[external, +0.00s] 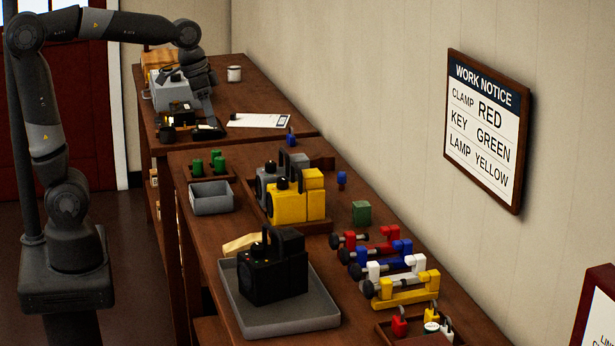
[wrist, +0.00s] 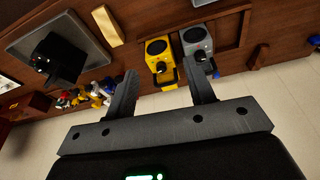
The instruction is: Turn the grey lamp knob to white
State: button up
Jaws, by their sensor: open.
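The grey lamp (external: 264,187) stands behind the yellow lamp (external: 298,207) in the external view, partly hidden by it. In the wrist view the grey lamp (wrist: 197,37) is right of the yellow lamp (wrist: 158,50), with a dark round face and a dark handle. I cannot make out its knob's setting. My gripper (wrist: 160,69) is open and empty. In the wrist view its fingers appear below the lamps, but the lamps look well beyond them. In the external view my gripper (external: 208,130) is over the far bench, away from the lamps.
A black lamp (external: 272,278) stands in a grey tray (external: 330,318). A grey bin (external: 211,201), green cylinders (external: 208,162) and several coloured clamps (external: 400,291) are on the near bench. A wall notice (external: 484,130) reads clamp red, key green, lamp yellow. A mug (external: 234,74) stands on the far bench.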

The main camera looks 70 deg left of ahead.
jog(key=w+a+f+g, duration=0.2)
jog(key=w+a, duration=0.2)
jog(key=w, duration=0.6)
jog(key=m+g, duration=0.1)
send_over(272, 163)
notch_tip(272, 163, down, 5)
jog(key=f, duration=1)
jog(key=shift+a, duration=0.2)
jog(key=shift+r, duration=0.1)
jog(key=shift+c, duration=0.2)
jog(key=c, duration=1)
